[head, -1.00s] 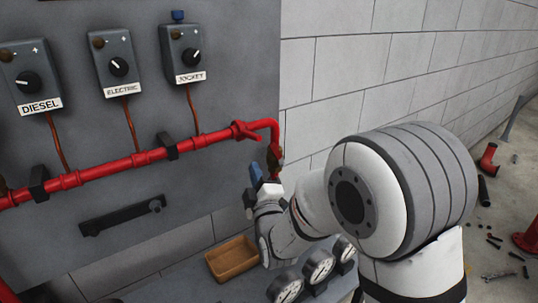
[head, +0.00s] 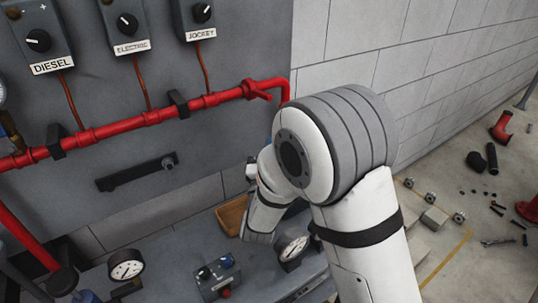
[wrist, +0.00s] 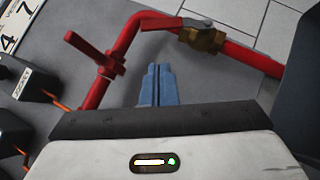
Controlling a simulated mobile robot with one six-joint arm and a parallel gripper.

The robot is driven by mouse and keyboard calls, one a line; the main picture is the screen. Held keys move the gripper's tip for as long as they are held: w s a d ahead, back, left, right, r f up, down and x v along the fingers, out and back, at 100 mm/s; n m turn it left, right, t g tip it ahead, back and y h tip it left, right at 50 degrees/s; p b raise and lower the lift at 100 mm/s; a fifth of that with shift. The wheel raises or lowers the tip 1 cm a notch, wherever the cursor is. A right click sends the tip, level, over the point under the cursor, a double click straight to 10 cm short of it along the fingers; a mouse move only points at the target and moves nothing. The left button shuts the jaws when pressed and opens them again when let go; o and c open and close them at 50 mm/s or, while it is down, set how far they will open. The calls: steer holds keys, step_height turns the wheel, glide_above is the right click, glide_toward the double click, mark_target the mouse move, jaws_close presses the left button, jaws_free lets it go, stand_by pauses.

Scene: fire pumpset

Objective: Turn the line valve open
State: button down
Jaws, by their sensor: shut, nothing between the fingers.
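A red pipe (head: 210,100) runs along the panel and bends down at its right end. A red handle (head: 258,92) sits on it near the bend, and it also shows in the wrist view (wrist: 92,52). In the wrist view a brass valve (wrist: 203,39) with a lever (wrist: 172,25) sits on the pipe past the bend; the lever lies roughly along the pipe. I cannot tell which of the two is the line valve. My gripper (wrist: 157,68) has blue fingers, shut and empty, apart from the pipe below the bend. My arm hides the brass valve in the head view.
Control boxes labelled DIESEL (head: 37,38), ELECTRIC (head: 123,25) and JOCKEY (head: 200,17) hang above the pipe. A black bar (head: 137,172) juts below. A wooden tray (head: 231,214), gauges (head: 126,268) and a switch box (head: 217,277) stand on the ledge. Loose parts litter the right floor.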

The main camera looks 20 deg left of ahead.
steer(key=d+p+x, duration=0.1)
steer(key=x, duration=0.7)
steer(key=shift+r, duration=0.2)
steer(key=shift+d, duration=0.15)
